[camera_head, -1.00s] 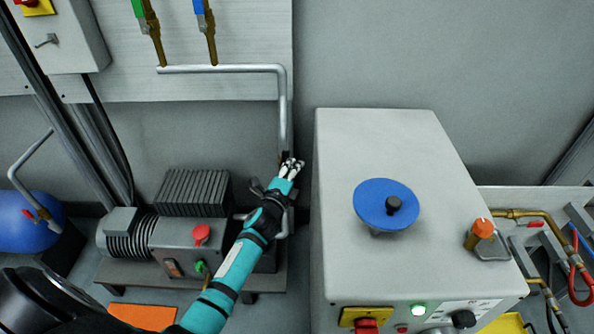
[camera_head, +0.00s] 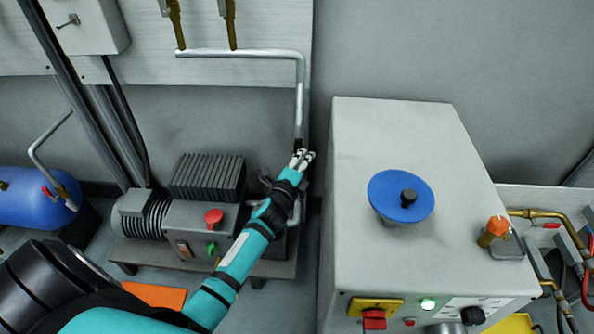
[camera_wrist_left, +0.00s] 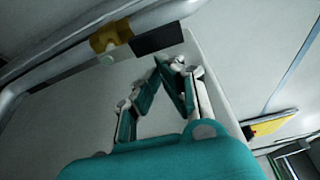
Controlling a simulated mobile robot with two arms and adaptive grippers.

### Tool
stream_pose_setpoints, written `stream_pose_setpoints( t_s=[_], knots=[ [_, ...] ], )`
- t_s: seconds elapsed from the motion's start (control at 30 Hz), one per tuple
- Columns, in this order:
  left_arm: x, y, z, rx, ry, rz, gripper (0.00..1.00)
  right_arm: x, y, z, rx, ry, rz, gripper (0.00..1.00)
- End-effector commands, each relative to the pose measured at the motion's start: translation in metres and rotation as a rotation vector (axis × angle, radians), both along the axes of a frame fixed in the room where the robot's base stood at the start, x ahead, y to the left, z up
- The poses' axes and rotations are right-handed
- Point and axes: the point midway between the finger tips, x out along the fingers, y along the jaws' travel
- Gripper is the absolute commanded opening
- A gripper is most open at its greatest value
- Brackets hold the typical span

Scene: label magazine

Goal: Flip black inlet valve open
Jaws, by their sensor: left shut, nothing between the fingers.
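The black inlet valve (camera_head: 298,144) is on the vertical grey pipe between the pump and the large grey cabinet. It is small and partly hidden behind my gripper in the head view. In the left wrist view its flat black handle (camera_wrist_left: 158,38) sticks out beside a brass valve body (camera_wrist_left: 110,36) on the pipe. My left gripper (camera_head: 303,158) is at the valve, with its fingertips just below it in the head view. The gripper also shows in the left wrist view (camera_wrist_left: 170,64), shut and empty, its tips close to the handle. I cannot tell whether they touch.
The grey cabinet (camera_head: 385,140) with a blue disc (camera_head: 385,190) stands close to the right of my gripper. The pump (camera_head: 190,225) with a red knob (camera_head: 214,217) sits under my forearm's left side. A blue tank (camera_head: 25,205) is at far left.

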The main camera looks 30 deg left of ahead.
Motion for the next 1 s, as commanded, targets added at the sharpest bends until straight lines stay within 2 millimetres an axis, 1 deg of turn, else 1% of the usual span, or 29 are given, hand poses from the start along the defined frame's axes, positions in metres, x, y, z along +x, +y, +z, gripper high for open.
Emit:
stream_pose_setpoints(
  t_s=[0.03,0.3,0.4,0.5,0.67,1.0],
  knots=[
    [-0.011,-0.001,-0.001,0.001,0.002,-0.001,0.0,0.0,0.0,0.0,0.0,0.0,0.0,0.44],
    [-0.068,-0.008,0.001,-0.001,0.003,0.0,0.0,0.0,0.0,0.0,0.0,0.0,0.0,0.44],
    [-0.085,-0.01,0.001,-0.002,0.003,0.0,0.0,0.0,0.0,0.0,0.0,0.0,0.0,0.44],
    [-0.096,-0.011,0.002,-0.001,0.002,-0.001,0.0,0.0,0.0,0.0,0.0,0.0,0.0,0.44],
    [-0.104,-0.012,0.003,0.0,0.001,0.0,0.0,0.0,0.0,0.0,0.001,0.0,0.0,0.44],
    [-0.104,-0.012,0.003,-0.001,0.001,0.0,0.0,0.0,0.001,0.0,0.001,0.0,0.0,0.44]
  ],
)
